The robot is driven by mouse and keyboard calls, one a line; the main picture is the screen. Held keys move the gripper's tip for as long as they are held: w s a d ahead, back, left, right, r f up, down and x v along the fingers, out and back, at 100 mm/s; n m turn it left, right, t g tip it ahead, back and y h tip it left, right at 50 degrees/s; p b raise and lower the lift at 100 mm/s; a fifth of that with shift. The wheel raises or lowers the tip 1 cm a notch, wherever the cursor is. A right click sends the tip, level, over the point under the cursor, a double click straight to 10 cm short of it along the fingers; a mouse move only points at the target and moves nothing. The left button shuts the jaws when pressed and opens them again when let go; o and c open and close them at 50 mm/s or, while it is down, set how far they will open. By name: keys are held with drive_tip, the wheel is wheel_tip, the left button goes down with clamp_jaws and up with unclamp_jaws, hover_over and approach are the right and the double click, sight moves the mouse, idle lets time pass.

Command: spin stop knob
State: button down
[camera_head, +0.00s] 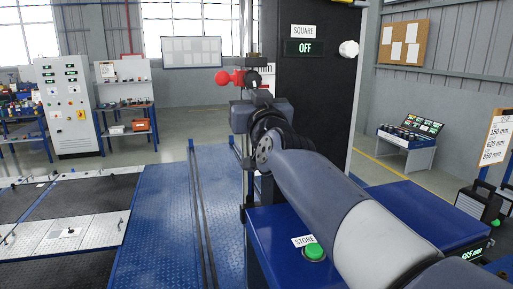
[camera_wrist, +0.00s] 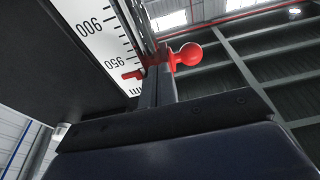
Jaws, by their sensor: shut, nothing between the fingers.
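The red ball-ended stop knob (camera_head: 222,77) sticks out to the left from a red clamp on the dark upright post, beside the tall black panel. In the wrist view the red ball (camera_wrist: 190,53) shows close up on its short stem, with a red pointer (camera_wrist: 134,74) at the white scale near the 950 mark. My gripper (camera_head: 262,93) is at the post, just below and right of the red clamp, and is shut with nothing held. Its fingertips are hard to make out, and my wrist hides part of it. The ball appears clear of it.
The black panel (camera_head: 315,110) with a "SQUARE OFF" display and a white knob (camera_head: 348,48) stands right of the post. Below is a blue housing (camera_head: 400,215) with a green STORE button (camera_head: 314,252). A blue plate floor (camera_head: 160,230) is open at left.

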drive_tip(key=shift+w+d+b, duration=0.25)
drive_tip(key=shift+d+b, duration=0.75)
drive_tip(key=shift+b, duration=1.2)
drive_tip(key=shift+d+r+b, duration=0.3)
drive_tip(key=shift+d+b, duration=0.05)
drive_tip(key=shift+b, duration=0.6)
drive_tip(key=shift+f, duration=0.15)
drive_tip(key=shift+w+d+f+b, duration=0.1)
drive_tip(key=shift+f+b, duration=0.3)
drive_tip(key=shift+b, duration=0.55)
drive_tip(key=s, duration=0.2)
drive_tip(key=s+d, duration=0.1)
drive_tip(key=s+b, duration=0.1)
drive_tip(key=s, duration=0.1)
drive_tip(key=shift+s+d, duration=0.35)
